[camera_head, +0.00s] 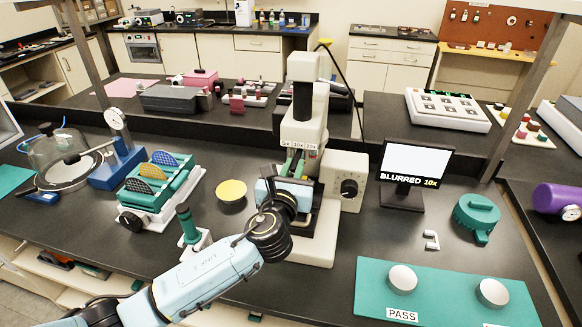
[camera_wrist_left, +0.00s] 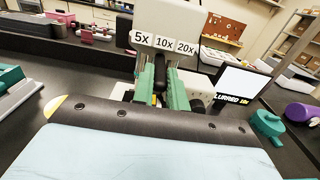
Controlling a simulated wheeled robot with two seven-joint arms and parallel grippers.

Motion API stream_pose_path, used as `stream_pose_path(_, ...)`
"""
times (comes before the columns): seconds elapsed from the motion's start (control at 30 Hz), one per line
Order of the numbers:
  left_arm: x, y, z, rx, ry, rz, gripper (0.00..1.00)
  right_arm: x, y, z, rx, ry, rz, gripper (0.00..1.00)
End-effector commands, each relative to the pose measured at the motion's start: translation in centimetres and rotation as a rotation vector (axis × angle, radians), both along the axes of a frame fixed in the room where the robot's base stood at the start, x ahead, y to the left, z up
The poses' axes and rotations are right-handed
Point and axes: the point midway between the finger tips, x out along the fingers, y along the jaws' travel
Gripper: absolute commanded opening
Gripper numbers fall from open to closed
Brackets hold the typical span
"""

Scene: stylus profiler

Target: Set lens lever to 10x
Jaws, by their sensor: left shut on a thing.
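The profiler (camera_head: 304,100) is a tall cream instrument with a label strip (camera_head: 299,145) reading 5x, 10x and 20x. In the left wrist view the 10x label (camera_wrist_left: 164,44) is in the middle. My left gripper (camera_head: 293,163) is at the profiler's front, just under the labels. Its green fingers (camera_wrist_left: 161,88) are shut on the dark lens lever (camera_wrist_left: 160,70), roughly below the 10x label. The fingers and the gripper body hide most of the lever. The monitor (camera_head: 415,164) shows a blank white picture and "BLURRED 10x". My right gripper is not seen.
A control box with a black knob (camera_head: 349,188) stands right of the lever. A yellow disc (camera_head: 231,191), a green-handled stand (camera_head: 187,224) and a wafer rack (camera_head: 160,189) are to the left. A green mat (camera_head: 446,298) with PASS and two white buttons lies front right.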

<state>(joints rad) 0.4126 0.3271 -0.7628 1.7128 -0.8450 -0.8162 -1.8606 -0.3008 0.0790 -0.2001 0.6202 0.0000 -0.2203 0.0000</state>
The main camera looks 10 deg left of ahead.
Motion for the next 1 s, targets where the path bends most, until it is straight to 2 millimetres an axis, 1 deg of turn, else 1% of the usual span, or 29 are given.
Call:
stream_pose_path(0.17, 0.0, 0.0, 0.0, 0.001, -0.001, -0.003, 0.0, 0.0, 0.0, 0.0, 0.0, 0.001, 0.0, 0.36)
stream_pose_path(0.2, 0.0, 0.0, 0.0, 0.001, -0.001, -0.003, 0.16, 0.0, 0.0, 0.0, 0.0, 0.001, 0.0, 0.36)
stream_pose_path(0.37, 0.0, 0.0, 0.0, 0.001, -0.001, -0.002, 0.36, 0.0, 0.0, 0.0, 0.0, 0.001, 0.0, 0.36)
stream_pose_path(0.63, 0.0, 0.0, 0.0, 0.0, 0.0, -0.002, 0.36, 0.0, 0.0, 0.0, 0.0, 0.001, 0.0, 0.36)
stream_pose_path(0.73, -0.5, 0.0, -0.1, 0.0, 0.001, -0.002, 0.36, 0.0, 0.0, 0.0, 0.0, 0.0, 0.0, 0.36)
stream_pose_path(0.87, -2.1, 0.0, -0.2, 0.0, 0.002, -0.004, 0.36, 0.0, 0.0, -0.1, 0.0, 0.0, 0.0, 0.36)
stream_pose_path(1.0, -4.9, 0.0, -0.2, 0.0, 0.003, -0.004, 0.36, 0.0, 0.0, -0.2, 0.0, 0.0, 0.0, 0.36)
